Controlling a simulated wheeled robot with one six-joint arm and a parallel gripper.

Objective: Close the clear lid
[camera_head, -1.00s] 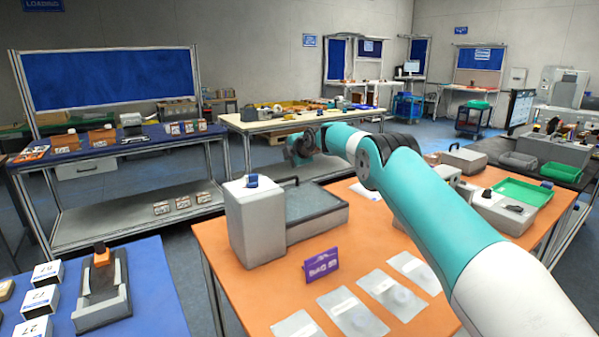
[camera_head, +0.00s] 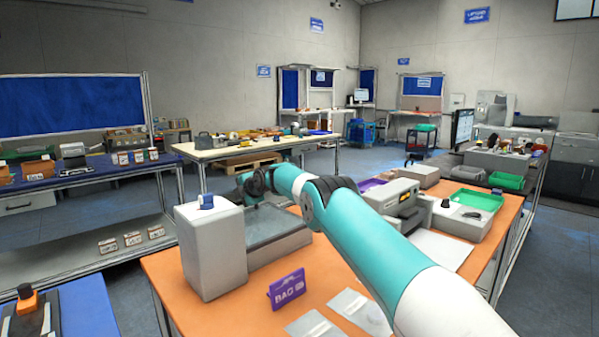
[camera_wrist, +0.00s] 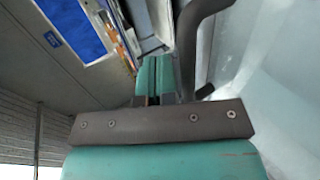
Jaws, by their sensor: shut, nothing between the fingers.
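A grey machine (camera_head: 211,255) with a tall block and a low, dark-topped bed (camera_head: 280,238) stands on the orange table in the head view. In the wrist view a pale, see-through panel, which looks like the clear lid (camera_wrist: 275,100), fills the right side. A dark curved handle (camera_wrist: 189,45) runs along its left edge. My gripper (camera_wrist: 157,65) has its teal fingers together and empty, left of the handle and apart from it in the picture. In the head view my arm reaches behind the machine and the fingers are hidden. I cannot tell the lid's exact angle.
A label printer (camera_head: 392,200) and a green tray (camera_head: 474,200) are to the right. A cream table (camera_head: 255,146) stands behind.

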